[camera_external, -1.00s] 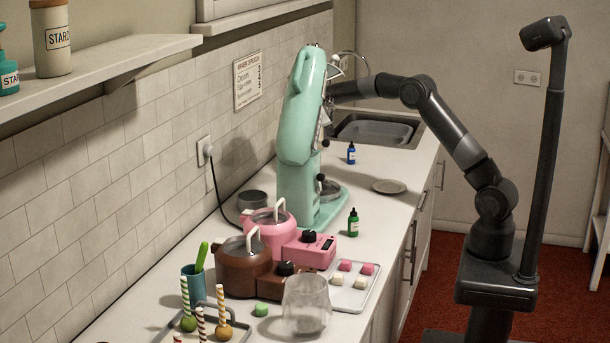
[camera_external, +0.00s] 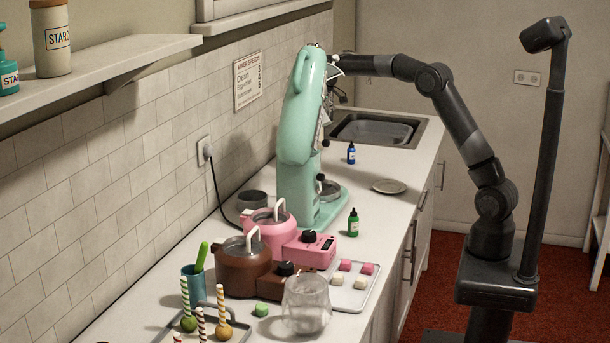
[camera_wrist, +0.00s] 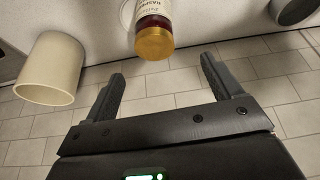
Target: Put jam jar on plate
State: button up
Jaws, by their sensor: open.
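The jam jar, with a gold lid and pale label over dark red contents (camera_wrist: 155,40), shows upside down at the top of the wrist view, partly cut off by the frame edge. My open gripper (camera_wrist: 162,68) points toward it, with the jar's lid between the lines of the two fingers. The jar looks just beyond the fingertips; I cannot tell the exact gap. In the external view the gripper end is mostly hidden behind the mint-green mixer, and I cannot make out the jar. A grey plate (camera_external: 389,186) lies empty on the counter, right of the mixer.
The mint mixer (camera_external: 301,110) stands beside my forearm. A cream cup-like container (camera_wrist: 47,72) is left of the jar, and a dark round object (camera_wrist: 292,10) is right. Blue (camera_external: 351,153) and green (camera_external: 353,224) bottles stand near the plate. The sink (camera_external: 375,130) is behind.

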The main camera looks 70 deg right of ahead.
jog(key=s+a+r, duration=0.3)
jog(key=s+a, duration=0.5)
jog(key=s, duration=0.2)
jog(key=s+a+r, duration=0.2)
jog(key=s+a, duration=0.6)
jog(key=s, duration=0.2)
jog(key=s+a+f, duration=0.2)
jog(key=s, duration=0.6)
jog(key=s+a+f, duration=0.2)
jog(key=s+a, duration=0.1)
jog(key=s, duration=0.5)
jog(key=s+a+f+m+t, duration=0.1)
jog(key=s+a+f, duration=0.1)
jog(key=s, duration=0.7)
jog(key=shift+a, duration=0.4)
